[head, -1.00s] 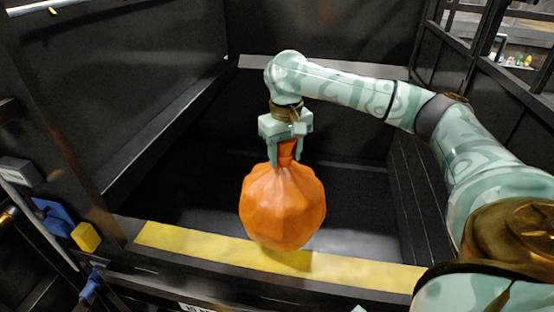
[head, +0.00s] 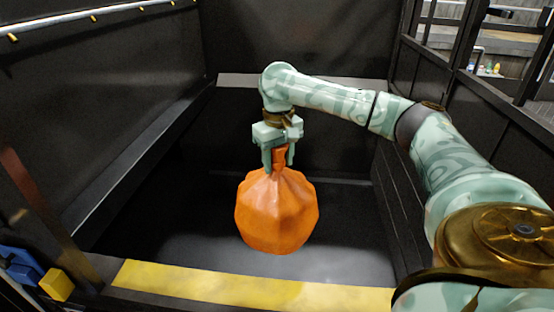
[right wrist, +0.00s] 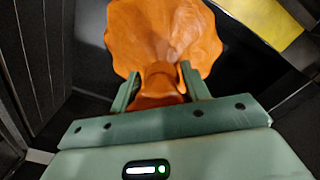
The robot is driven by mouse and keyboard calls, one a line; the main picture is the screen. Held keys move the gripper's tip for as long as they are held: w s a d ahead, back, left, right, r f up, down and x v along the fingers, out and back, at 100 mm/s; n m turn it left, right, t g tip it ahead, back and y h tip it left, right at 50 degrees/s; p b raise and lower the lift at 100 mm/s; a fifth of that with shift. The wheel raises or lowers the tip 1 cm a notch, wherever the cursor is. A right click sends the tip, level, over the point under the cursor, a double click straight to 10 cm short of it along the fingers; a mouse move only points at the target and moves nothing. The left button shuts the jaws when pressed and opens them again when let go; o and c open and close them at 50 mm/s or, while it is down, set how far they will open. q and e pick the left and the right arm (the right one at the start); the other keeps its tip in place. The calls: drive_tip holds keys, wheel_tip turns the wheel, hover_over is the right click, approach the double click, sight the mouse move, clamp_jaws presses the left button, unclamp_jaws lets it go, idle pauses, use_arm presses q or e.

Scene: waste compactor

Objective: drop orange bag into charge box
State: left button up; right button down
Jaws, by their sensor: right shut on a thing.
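The orange bag (head: 277,212) hangs by its gathered neck from my right gripper (head: 278,162), which is shut on it. In the head view it is over the dark opening of the charge box (head: 180,245), beyond the yellow front edge. In the right wrist view the bag (right wrist: 165,40) bulges out past the two fingers of the gripper (right wrist: 160,85), with its neck between them. The bag appears clear of the box walls. My left gripper is not in view.
A yellow strip (head: 240,289) marks the front edge of the box. Dark walls rise at left (head: 110,110), back and right. Blue and yellow blocks (head: 55,285) sit at the lower left. The box floor looks bare.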

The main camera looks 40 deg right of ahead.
drive_tip(key=c, duration=0.6)
unclamp_jaws()
wheel_tip(320, 180, up, 16)
drive_tip(key=shift+r, duration=0.2)
